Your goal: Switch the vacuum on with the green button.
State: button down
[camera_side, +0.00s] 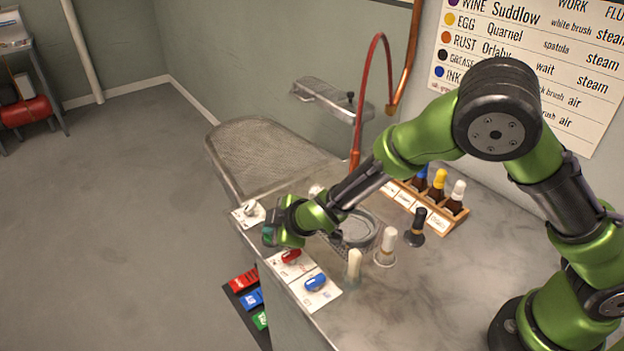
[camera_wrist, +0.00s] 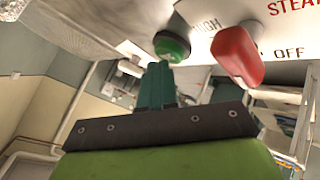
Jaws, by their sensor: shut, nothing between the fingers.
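The green button (camera_wrist: 172,46) is a round green cap in a dark collar, set on a pale panel at the top of the wrist view. My gripper (camera_wrist: 160,72) is shut and empty, its teal fingers pressed together. Its fingertips are right at the near edge of the button; I cannot tell whether they touch. In the side view my gripper (camera_side: 269,236) points down at the counter's front left edge, and the button is hidden behind it.
A red lever (camera_side: 291,256) stands close beside the button, marked STEAM in the wrist view (camera_wrist: 238,55). A blue lever (camera_side: 316,282) is farther along. Brushes (camera_side: 387,245) and a bottle rack (camera_side: 436,205) stand behind. Red, blue and green pedals (camera_side: 252,299) are low beside the counter.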

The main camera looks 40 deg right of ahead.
jog(key=shift+f, duration=0.5)
dwell(0.4)
jog(key=shift+s, duration=0.1)
jog(key=shift+d+r, duration=0.1)
jog(key=shift+r, duration=3.3)
